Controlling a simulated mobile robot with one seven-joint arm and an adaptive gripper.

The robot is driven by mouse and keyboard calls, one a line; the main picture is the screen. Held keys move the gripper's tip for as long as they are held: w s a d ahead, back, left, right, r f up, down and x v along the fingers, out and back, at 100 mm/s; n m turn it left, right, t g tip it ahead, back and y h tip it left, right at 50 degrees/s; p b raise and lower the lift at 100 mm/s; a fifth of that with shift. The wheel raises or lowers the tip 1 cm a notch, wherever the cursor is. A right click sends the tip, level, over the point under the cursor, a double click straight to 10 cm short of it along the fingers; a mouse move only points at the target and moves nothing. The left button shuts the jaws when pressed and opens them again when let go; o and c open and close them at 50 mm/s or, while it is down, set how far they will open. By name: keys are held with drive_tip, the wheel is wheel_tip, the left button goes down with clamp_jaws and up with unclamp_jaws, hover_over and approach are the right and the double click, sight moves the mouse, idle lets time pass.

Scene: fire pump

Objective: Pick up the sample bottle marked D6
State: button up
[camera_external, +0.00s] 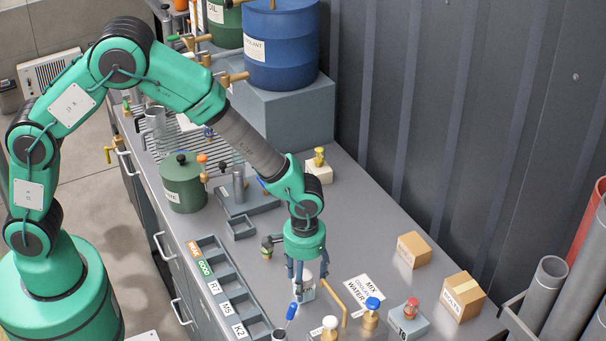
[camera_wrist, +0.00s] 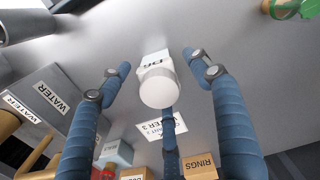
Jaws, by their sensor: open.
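The sample bottle marked D6 (camera_wrist: 158,88) has a white body and a round white cap, with its D6 label facing up in the wrist view. It stands on the grey bench between my gripper's blue fingers, with gaps visible at the sides. My gripper (camera_external: 305,277) is open and points down over the bench in the external view. The bottle shows there as a small white shape (camera_external: 308,289), partly hidden by the fingers. Whether the lower finger in the wrist view touches the bottle cannot be told.
A brass bar (camera_external: 334,297) stands close right of my gripper. A blue-topped brass fitting (camera_external: 372,308) and a red-topped block (camera_external: 410,318) are further right. A labelled rack (camera_external: 226,288) lies left. Two cardboard boxes (camera_external: 413,250) sit near the wall. Grey WATER blocks (camera_wrist: 45,92) show at left.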

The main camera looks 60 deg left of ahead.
clamp_jaws()
drive_tip(key=shift+r, duration=0.1)
drive_tip(key=shift+r+p, duration=0.75)
drive_tip(key=shift+r, duration=4.15)
